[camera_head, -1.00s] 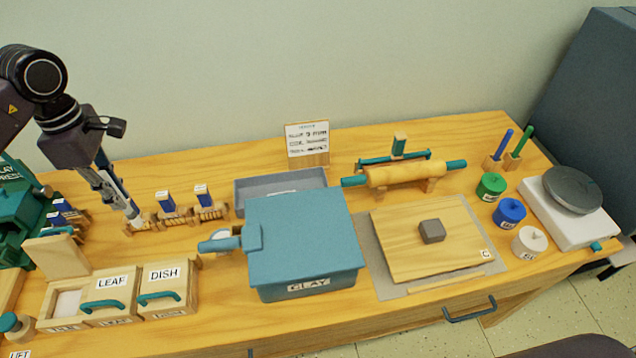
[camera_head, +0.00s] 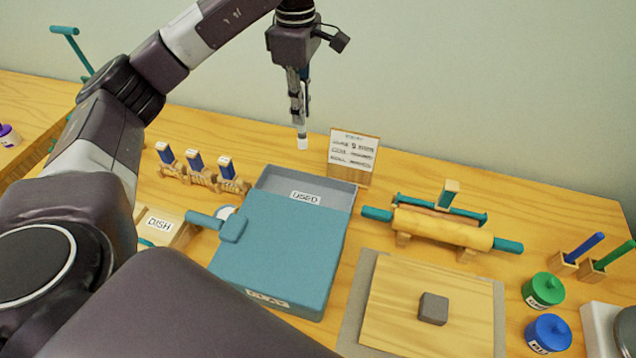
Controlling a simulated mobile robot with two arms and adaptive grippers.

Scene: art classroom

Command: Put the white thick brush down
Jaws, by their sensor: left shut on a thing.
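My left gripper (camera_head: 301,118) points straight down in front of the wall and is shut on the white thick brush (camera_head: 302,143). Only the brush's pale lower end shows below the fingers; the rest is hidden by them. In the picture it hangs above the back edge of the grey tray marked USED (camera_head: 268,186), apart from it, just left of the sign. The tray looks empty where I can see into it. My right gripper is not in view.
A sign card (camera_head: 354,155) stands right behind the tray. A brush rack (camera_head: 200,178) with several blue-handled brushes is to the left. A rolling pin (camera_head: 440,228) lies on the right.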

